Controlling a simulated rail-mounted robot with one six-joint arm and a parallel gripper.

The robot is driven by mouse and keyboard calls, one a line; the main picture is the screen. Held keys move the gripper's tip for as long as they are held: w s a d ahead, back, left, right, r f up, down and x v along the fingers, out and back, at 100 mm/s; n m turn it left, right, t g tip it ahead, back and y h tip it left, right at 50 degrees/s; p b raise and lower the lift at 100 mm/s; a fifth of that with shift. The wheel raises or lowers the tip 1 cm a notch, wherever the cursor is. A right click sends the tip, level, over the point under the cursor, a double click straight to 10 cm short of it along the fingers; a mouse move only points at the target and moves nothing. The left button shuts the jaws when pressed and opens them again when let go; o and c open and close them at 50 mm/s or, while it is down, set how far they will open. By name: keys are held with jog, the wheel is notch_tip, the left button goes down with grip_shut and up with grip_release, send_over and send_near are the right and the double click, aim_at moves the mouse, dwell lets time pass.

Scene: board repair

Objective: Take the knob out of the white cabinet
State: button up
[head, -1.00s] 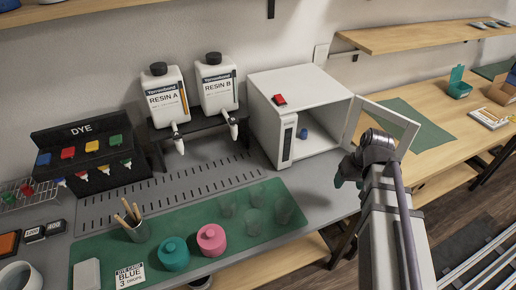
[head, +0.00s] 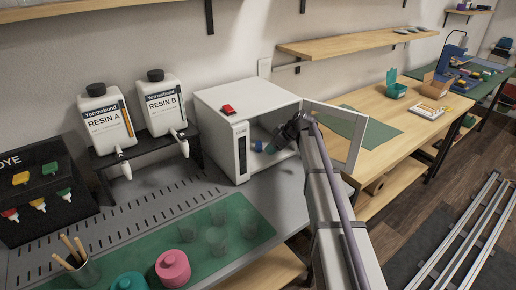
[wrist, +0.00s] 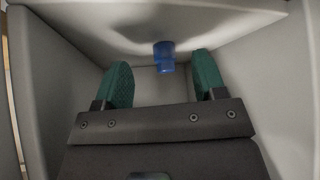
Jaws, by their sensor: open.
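The white cabinet (head: 240,101) stands on the grey bench with its door (head: 337,135) swung open to the right. The blue knob (head: 258,145) sits inside it, towards the left of the opening. My gripper (head: 268,148) reaches in through the opening, with its green fingertips just right of the knob. In the wrist view, the knob (wrist: 164,57) is ahead, roughly midway between the two green fingers (wrist: 165,82) and a little beyond their tips. The fingers are apart and do not touch it. My wrist covers part of the cabinet's inside in the head view.
The open door stands close to the right of my arm. Resin bottles (head: 162,106) are on a rack left of the cabinet. Clear cups (head: 217,240) and a pink jar (head: 173,268) are on the green mat in front.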

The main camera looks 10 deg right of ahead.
aim_at(259, 144)
jog(key=shift+w+a, duration=0.9)
jog(key=shift+a, duration=0.05)
jog(key=shift+w+a, duration=1.15)
jog(key=shift+a, duration=0.1)
jog(key=shift+w+a+f+b, duration=0.15)
jog(key=shift+a+f+b, duration=0.05)
jog(key=shift+f+b, duration=0.45)
jog(key=shift+w+a+f+b, duration=0.1)
jog(key=shift+a+f+b, duration=0.05)
jog(key=shift+f+b, duration=0.45)
jog(key=shift+w+a+f, duration=0.15)
jog(key=shift+r, duration=0.2)
jog(key=c, duration=1)
